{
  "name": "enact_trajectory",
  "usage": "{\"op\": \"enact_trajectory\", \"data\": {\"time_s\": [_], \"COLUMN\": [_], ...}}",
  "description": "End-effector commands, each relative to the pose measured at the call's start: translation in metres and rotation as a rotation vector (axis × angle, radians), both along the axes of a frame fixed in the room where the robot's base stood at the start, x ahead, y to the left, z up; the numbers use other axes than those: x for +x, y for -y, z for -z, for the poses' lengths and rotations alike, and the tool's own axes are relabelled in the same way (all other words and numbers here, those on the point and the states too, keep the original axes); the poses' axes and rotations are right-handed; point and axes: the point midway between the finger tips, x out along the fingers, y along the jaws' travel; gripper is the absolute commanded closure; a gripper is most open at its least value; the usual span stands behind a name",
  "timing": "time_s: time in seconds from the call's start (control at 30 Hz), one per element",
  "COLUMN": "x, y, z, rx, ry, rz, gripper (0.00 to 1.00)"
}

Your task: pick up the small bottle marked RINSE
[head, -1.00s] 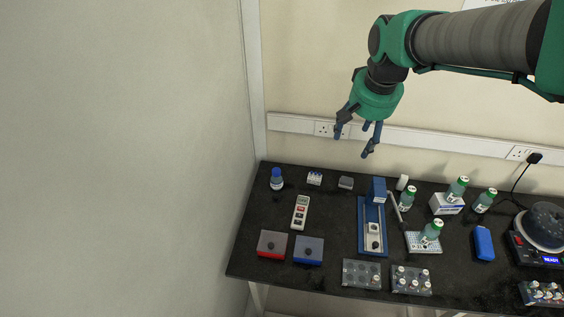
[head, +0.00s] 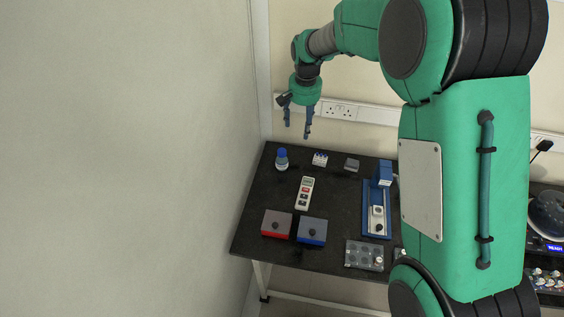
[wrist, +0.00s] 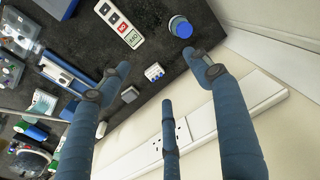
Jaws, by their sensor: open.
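No RINSE marking is legible in these frames. A small bottle with a blue cap (head: 282,160) stands upright at the back left of the dark bench; its blue cap also shows at the top of the wrist view (wrist: 180,27). Small green-and-white bottles (wrist: 36,132) show at the left of the wrist view, their labels too small to read; in the head view my arm hides that area. My gripper (head: 298,122) is open and empty, in the air near the back wall, above the bench's back left. Its spread fingers frame the wrist view (wrist: 158,78).
On the bench (head: 335,195) are a white handheld device (head: 304,193), a red-based box (head: 276,224), a blue-based box (head: 312,231), a blue stand (head: 378,205), a vial rack (head: 364,255) and a small grey block (head: 351,166). A socket strip (head: 345,111) runs along the wall.

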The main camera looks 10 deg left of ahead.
Motion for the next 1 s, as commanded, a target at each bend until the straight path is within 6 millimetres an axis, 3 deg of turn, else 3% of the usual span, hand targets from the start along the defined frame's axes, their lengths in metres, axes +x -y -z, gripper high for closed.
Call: {"op": "enact_trajectory", "data": {"time_s": [0.03,0.2,0.4,0.6,1.0], "x": [0.005,0.017,0.024,0.026,0.026], "y": [-0.011,-0.041,-0.066,-0.075,-0.075], "z": [0.017,0.063,0.101,0.115,0.118], "rx": [-0.005,-0.015,-0.025,-0.028,-0.029], "ry": [-0.012,-0.040,-0.062,-0.069,-0.069], "rz": [-0.002,0.000,0.002,0.004,0.004], "gripper": [0.36,0.36,0.36,0.36,0.36]}}
